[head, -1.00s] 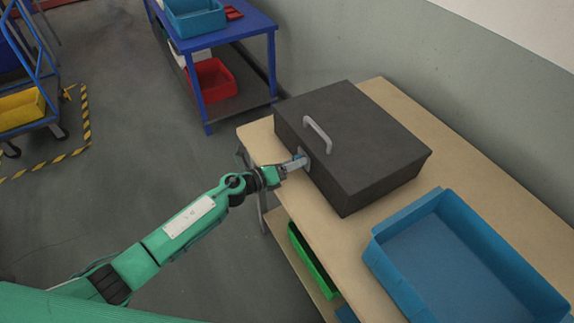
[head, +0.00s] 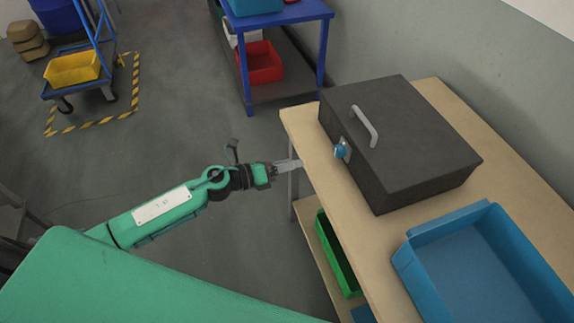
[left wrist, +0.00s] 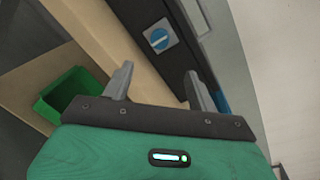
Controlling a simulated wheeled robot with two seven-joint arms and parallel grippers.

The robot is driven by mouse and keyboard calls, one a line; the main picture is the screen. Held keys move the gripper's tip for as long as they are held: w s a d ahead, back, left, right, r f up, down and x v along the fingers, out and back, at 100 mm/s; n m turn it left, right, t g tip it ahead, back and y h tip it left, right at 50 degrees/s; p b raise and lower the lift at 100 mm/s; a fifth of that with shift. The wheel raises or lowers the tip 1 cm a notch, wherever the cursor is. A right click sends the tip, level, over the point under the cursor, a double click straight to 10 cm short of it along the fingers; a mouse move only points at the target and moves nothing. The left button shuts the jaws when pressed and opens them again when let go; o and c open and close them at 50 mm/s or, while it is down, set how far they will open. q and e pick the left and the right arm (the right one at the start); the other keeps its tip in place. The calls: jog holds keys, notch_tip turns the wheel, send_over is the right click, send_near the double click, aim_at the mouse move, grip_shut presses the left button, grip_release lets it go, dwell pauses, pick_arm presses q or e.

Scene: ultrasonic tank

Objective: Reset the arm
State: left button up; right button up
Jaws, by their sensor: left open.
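My left gripper (head: 290,164) is at the left edge of the wooden table in the head view, open and empty, its fingertips apart from the box. In the left wrist view its two fingers (left wrist: 158,82) are spread with nothing between them. The dark closed box (head: 400,145) stands on the table (head: 305,135), with a grey handle (head: 364,126) on its lid. A blue round knob (head: 340,151) on a light plate is on the box's front side. The knob also shows in the left wrist view (left wrist: 159,38), beyond the fingers. My right gripper is not in view.
A blue tray (head: 412,262) sits on the table at right. A green bin (head: 338,255) is on the shelf below. A blue bench (head: 270,20) with a red bin (head: 262,62) stands behind. Floor left of the table is clear around my left arm.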

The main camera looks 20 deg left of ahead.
pick_arm(q)
jog(key=shift+a, duration=0.1)
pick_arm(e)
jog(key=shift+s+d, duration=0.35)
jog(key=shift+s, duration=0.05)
